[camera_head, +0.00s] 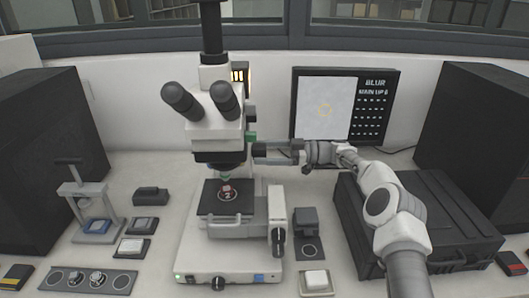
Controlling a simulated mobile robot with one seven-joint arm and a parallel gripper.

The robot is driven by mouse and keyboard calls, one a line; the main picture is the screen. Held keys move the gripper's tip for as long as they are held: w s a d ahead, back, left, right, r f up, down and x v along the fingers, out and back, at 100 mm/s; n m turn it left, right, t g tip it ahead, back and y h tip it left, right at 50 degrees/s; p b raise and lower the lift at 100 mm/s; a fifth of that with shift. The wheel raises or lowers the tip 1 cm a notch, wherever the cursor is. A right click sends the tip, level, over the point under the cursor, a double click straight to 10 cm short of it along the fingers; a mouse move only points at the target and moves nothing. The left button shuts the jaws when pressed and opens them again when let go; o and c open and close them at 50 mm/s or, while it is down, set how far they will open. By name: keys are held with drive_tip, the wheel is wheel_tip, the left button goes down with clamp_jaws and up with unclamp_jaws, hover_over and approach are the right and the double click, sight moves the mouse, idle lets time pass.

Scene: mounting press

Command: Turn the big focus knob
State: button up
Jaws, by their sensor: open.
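The microscope (215,103) stands at the centre, with two dark eyepieces and a white body. A large dark knob (278,240) sits low on the right side of its stand. A smaller green knob (251,136) and a dark knob (250,112) are on the right of its head. I cannot tell for certain which is the big focus knob. My gripper (257,153) is open, its fingers pointing left just right of the microscope head, below the green knob and well above the low dark knob. I see nothing between the fingers, and contact cannot be told.
A screen (345,108) reading "BLUR" stands behind my arm. A black case (420,215) lies at right. A small dark block (306,222) and a white-topped button (316,281) are right of the base.

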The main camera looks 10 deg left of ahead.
drive_tip(key=c, duration=1.4)
drive_tip(key=shift+o, duration=0.2)
drive_tip(key=shift+f+b, duration=0.1)
drive_tip(key=shift+b, duration=0.25)
